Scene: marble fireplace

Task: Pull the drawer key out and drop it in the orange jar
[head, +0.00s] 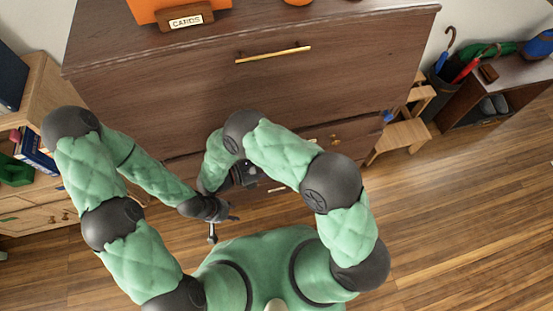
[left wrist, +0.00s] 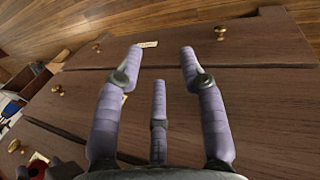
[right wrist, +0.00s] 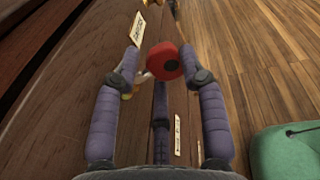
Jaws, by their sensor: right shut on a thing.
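My right gripper (right wrist: 160,65) is shut on a red round piece with a dark centre, which looks like the head of the drawer key (right wrist: 164,62). A pale curved piece shows beside it, near the drawer fronts; whether the key is still in a lock is hidden. In the head view my right gripper (head: 246,176) is mostly behind my arm, low at the dresser front. My left gripper (head: 221,228) is open and empty, apart from the drawers; its spread fingers show in the left wrist view (left wrist: 160,62). An orange rounded thing (head: 298,2), possibly the jar, is cut off at the top edge.
The dresser (head: 200,75) has a brass bar handle (head: 273,54) and lower drawers with brass knobs (left wrist: 220,31). On top stands an orange box with a "CARDS" sign (head: 187,21). The floor at right is clear.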

